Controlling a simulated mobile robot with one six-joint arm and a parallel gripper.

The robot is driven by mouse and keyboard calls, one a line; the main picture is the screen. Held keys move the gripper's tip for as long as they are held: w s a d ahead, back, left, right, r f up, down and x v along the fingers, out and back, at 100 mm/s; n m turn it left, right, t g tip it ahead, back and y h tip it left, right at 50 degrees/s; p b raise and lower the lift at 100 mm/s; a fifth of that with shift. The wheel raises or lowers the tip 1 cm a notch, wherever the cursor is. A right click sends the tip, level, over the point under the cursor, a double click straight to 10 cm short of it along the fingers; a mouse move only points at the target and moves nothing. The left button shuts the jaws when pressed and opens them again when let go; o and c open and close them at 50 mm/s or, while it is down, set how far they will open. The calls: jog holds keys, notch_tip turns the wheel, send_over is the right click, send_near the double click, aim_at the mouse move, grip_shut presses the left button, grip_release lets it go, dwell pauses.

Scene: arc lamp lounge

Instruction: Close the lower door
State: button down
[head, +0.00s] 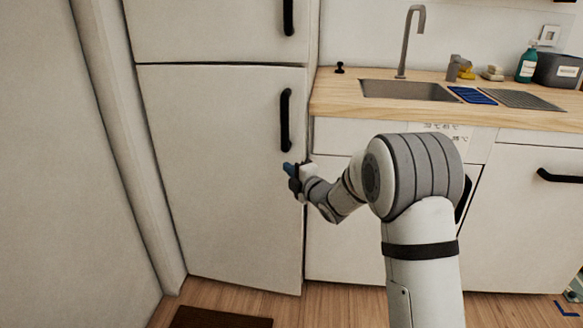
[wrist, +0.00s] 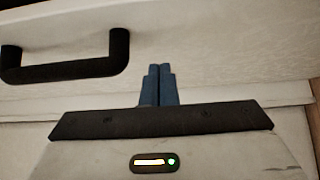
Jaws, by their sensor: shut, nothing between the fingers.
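The lower door (head: 215,180) is the large white door of the fridge, with a black vertical handle (head: 286,120) near its right edge. It looks flush or nearly flush with its frame; I cannot tell whether a small gap is left. My gripper (head: 288,167) is in front of the door's right edge, just below the handle. Its blue fingers (wrist: 158,85) are together and empty in the wrist view, pointing at the white door surface (wrist: 210,45). The handle (wrist: 68,58) is to their left there. I cannot tell whether the fingertips touch the door.
The upper door (head: 210,30) is above. A wooden counter (head: 340,103) with a sink (head: 408,90) and tap stands right of the fridge, above white cabinets (head: 525,220). A dark mat (head: 220,318) lies on the wood floor in front. A wall is at the left.

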aim_at(286, 157)
jog(key=w, duration=0.4)
jog(key=shift+d+b, duration=0.15)
jog(key=shift+b, duration=0.25)
jog(key=shift+w, duration=0.1)
